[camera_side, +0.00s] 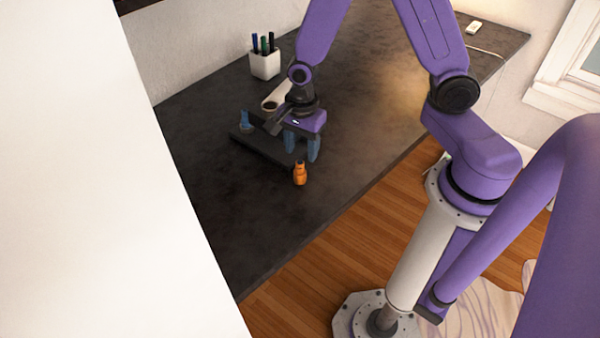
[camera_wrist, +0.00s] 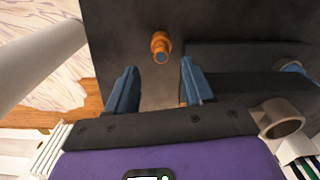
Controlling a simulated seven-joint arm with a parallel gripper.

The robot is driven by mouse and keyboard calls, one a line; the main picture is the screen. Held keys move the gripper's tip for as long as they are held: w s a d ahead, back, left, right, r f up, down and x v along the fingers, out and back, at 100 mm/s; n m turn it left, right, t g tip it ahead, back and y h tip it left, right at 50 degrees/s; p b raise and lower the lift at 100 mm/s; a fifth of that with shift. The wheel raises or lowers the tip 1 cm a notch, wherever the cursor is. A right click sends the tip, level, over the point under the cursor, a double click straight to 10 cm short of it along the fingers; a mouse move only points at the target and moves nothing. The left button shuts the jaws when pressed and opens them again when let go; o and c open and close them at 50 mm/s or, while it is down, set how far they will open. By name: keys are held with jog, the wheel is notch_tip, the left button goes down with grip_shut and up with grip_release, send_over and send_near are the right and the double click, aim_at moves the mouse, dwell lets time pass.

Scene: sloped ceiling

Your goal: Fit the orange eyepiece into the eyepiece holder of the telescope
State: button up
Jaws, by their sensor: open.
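The orange eyepiece (camera_side: 300,175) stands upright on the dark tabletop, near the table's front edge. In the wrist view the eyepiece (camera_wrist: 160,45) shows just beyond the gap between my fingers, with a blue-grey end. My gripper (camera_side: 302,154) has blue fingers pointing down; it is open and empty, slightly behind the eyepiece in the side view. In the wrist view my gripper (camera_wrist: 158,66) has its fingers well apart. A pale tube (camera_side: 275,98), likely the telescope, lies behind my gripper; its ring-shaped open end (camera_wrist: 265,121) shows at right in the wrist view. I cannot clearly make out the eyepiece holder.
A dark flat tray or block (camera_side: 262,150) lies left of my gripper, with a blue piece (camera_side: 246,119) at its far end. A white cup (camera_side: 265,64) of pens stands at the back. The tabletop (camera_side: 230,220) is clear toward the front left.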

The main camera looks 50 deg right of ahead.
aim_at(300, 162)
jog(key=shift+w+a+f, duration=0.1)
jog(key=shift+a+f, duration=0.05)
jog(key=shift+f, duration=1.95)
grip_shut()
